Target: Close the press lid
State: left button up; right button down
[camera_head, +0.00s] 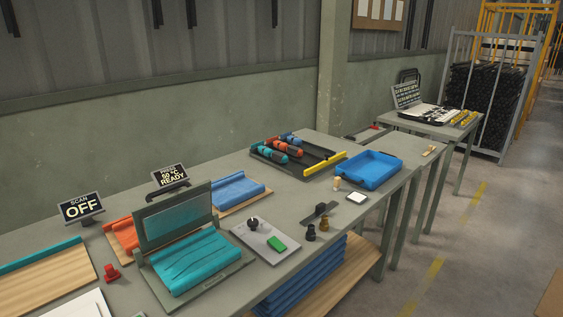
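The press stands open on the workbench at the lower left. Its lid (174,215) is a dark green frame with a teal-grey panel, tilted up at the rear of the base (240,263). A teal wrinkled cloth (192,262) lies on the base in front of the lid. A display (171,175) behind the lid shows a temperature and "READY". Neither of my grippers shows in this view.
An orange cloth (119,234) and a blue cloth (240,190) lie beside the lid. A red knob (111,273) stands left of the press. A control plate (262,252) with a green button is at its right. A blue tray (369,168) sits farther right.

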aim_at(157, 223)
jog(key=u, duration=0.85)
